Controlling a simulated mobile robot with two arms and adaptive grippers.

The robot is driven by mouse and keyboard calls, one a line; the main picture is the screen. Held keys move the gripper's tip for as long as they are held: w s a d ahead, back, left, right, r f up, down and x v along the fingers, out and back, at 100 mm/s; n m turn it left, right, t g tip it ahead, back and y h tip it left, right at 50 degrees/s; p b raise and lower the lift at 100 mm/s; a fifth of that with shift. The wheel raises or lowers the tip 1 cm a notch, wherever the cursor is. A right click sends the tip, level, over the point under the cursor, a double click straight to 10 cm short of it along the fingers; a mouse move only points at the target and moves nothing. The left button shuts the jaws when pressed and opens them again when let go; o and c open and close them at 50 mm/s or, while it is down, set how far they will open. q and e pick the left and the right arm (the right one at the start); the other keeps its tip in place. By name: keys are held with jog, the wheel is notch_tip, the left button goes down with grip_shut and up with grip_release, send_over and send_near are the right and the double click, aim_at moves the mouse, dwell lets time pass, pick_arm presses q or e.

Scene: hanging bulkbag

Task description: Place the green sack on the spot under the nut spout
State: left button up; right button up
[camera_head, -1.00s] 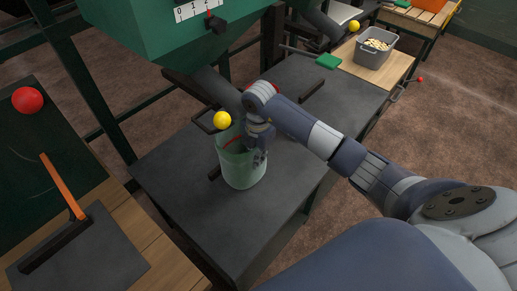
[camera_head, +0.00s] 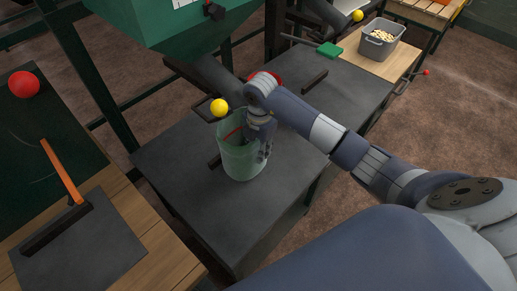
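The green sack (camera_head: 238,162) is an open-topped, pale green, translucent bag standing upright on the dark grey table, close below a dark spout pipe (camera_head: 222,80) that comes down from the green hopper. My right gripper (camera_head: 263,152) reaches down at the sack's right rim. Its fingers are partly hidden by the sack and the wrist, so I cannot tell whether they are shut on the rim. A red strip shows inside the sack. My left gripper is out of view.
The dark table (camera_head: 180,160) has free room left and front. A yellow ball knob (camera_head: 219,108) sits just above the sack. Dark bars lie on the table. A grey bin of nuts (camera_head: 378,40) and a green block (camera_head: 329,49) are at the back right.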

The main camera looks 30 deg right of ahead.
jog(key=shift+r, duration=0.35)
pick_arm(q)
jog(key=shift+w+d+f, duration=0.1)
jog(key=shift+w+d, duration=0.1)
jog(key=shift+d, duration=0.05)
pick_arm(e)
notch_tip(320, 180, up, 12)
jog(key=shift+s+f, duration=0.15)
jog(key=shift+f, duration=0.05)
